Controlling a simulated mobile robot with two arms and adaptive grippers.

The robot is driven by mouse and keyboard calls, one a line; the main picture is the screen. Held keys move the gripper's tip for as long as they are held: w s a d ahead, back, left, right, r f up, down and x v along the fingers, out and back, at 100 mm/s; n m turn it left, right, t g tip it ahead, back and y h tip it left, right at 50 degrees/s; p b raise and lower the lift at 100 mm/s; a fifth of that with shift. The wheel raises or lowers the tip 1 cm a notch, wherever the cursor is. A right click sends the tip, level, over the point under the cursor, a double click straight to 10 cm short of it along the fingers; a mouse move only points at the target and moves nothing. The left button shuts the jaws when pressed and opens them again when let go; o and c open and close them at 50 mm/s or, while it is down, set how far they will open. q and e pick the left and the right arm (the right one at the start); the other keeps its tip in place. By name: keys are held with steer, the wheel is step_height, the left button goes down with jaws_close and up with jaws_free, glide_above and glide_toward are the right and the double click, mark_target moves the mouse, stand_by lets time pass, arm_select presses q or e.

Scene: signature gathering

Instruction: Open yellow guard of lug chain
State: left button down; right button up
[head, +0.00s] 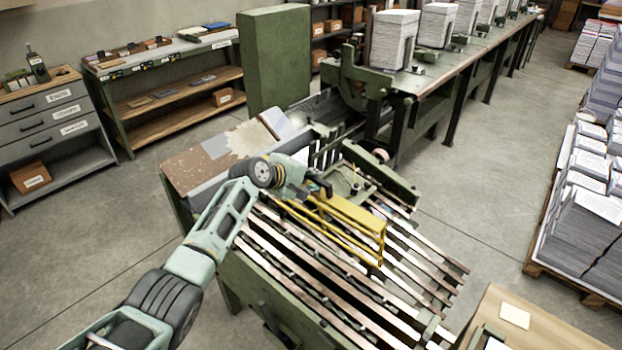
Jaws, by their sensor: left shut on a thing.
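The yellow guard (355,217) is a framed yellow cover over the lug chain (300,262), a bed of long metal rails on a green machine. My left arm comes in from the lower left. My left gripper (318,192) is at the guard's upper left edge and is shut on it. The gripper's fingers are small and dark here, and the exact contact is partly hidden. The guard stands tilted above the rails, with its open yellow bars hanging at its front side. My right gripper is not in view.
A green cabinet (274,60) and shelves (165,85) stand behind. A long feeder table (440,75) with paper stacks runs to the back right. A wooden table (535,325) is at the lower right. Paper pallets (580,225) line the right. Open floor lies between.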

arm_select(q)
steer(key=shift+w+r, duration=0.2)
steer(key=shift+r, duration=0.2)
steer(key=c, duration=2)
jaws_free()
steer(key=shift+c, duration=0.2)
steer(key=shift+o, duration=1.4)
steer(key=shift+s+a, duration=0.1)
steer(key=shift+s, duration=0.1)
steer(key=shift+f, duration=0.1)
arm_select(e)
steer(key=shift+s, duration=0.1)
arm_select(q)
steer(key=v, duration=1.2)
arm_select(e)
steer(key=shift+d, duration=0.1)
